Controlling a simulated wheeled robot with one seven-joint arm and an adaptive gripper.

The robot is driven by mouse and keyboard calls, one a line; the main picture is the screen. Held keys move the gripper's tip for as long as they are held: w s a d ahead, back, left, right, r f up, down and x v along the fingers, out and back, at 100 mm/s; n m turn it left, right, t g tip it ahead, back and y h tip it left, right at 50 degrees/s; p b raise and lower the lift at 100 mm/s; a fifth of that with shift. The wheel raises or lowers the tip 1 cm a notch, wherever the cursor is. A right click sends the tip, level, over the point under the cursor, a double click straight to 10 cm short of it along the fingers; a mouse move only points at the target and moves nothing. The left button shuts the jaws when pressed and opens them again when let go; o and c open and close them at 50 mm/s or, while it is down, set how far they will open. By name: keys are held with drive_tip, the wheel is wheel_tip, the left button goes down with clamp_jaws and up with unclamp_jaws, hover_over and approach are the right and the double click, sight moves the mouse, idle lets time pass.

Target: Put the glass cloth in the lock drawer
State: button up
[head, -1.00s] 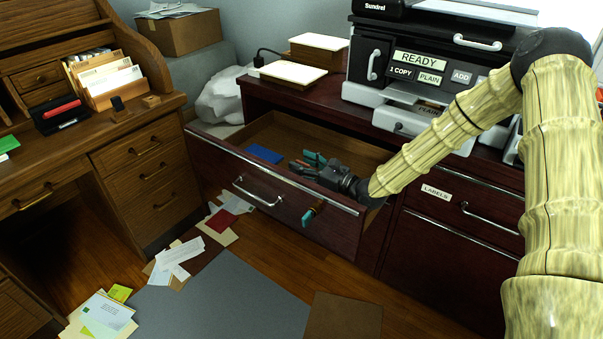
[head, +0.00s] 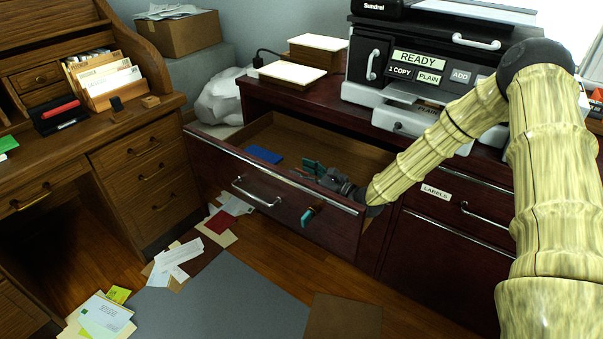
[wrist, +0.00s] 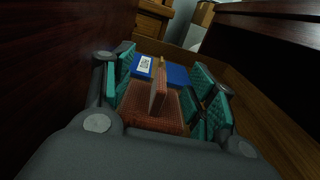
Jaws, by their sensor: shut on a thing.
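The lock drawer (head: 240,165) is pulled open, with a key and teal tag (head: 312,212) at its front. My gripper (head: 312,172) is inside the drawer near its right end, low and partly hidden by the front panel. In the wrist view, the teal-padded fingers stand on both sides of an orange-brown cloth (wrist: 158,100), apparently the glass cloth, and are shut on it. The cloth has an upright fold and flatter parts beside it. I cannot tell whether it touches the drawer floor. A blue item (head: 263,154) lies in the drawer left of my gripper.
The printer (head: 420,75) stands on the cabinet top above the drawer. A closed drawer marked LABELS (head: 465,205) is to the right. The wooden desk (head: 110,165) is at left, with papers (head: 105,315) on the floor. The drawer's left part has free room.

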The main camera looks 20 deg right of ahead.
drive_tip(key=shift+s+f, duration=0.1)
drive_tip(key=shift+f, duration=0.2)
drive_tip(key=o, duration=1)
drive_tip(key=shift+f, duration=0.15)
drive_tip(key=shift+r, duration=0.6)
drive_tip(key=p+v, duration=0.1)
drive_tip(key=v, duration=0.6)
drive_tip(key=shift+d, duration=0.2)
drive_tip(key=shift+r, duration=0.1)
